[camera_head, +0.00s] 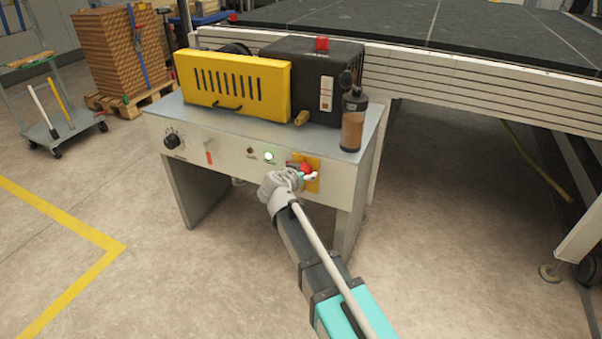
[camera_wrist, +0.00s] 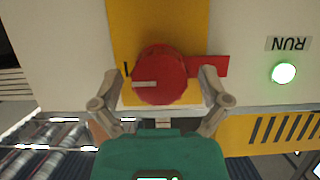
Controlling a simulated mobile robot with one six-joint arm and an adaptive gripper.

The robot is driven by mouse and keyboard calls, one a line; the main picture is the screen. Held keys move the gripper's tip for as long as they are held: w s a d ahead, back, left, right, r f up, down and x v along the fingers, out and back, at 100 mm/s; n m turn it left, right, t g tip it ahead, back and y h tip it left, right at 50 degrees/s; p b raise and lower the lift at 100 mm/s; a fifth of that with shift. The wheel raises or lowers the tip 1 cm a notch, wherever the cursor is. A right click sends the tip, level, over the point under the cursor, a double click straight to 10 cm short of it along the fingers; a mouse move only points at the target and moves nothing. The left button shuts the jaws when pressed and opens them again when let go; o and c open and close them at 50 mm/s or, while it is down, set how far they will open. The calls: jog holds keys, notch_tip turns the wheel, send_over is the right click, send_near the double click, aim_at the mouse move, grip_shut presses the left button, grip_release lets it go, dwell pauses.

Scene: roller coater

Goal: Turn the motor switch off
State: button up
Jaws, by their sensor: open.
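A red round knob (camera_wrist: 162,78) sits on a yellow plate (camera_wrist: 130,25) in the wrist view, where the picture is upside down; I take it as the motor switch. It has a pale mark on its left part, and a red strip sticks out to the right behind it. In the head view the knob (camera_head: 305,168) and yellow plate (camera_head: 313,183) are at the right of the machine's front panel, partly hidden by my gripper (camera_head: 303,176). My gripper (camera_wrist: 161,88) is open, with one finger on each side of the knob; contact cannot be told.
A green lamp (camera_wrist: 284,73) labelled RUN is lit beside the plate. Left along the panel are a dark lamp (camera_head: 250,151), a red lever (camera_head: 209,152) and a black dial (camera_head: 172,141). A bottle (camera_head: 353,122) stands on the tabletop above. The floor in front is clear.

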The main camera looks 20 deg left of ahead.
jog(key=c, duration=1.1)
jog(key=shift+a, duration=0.15)
jog(key=shift+c, duration=0.2)
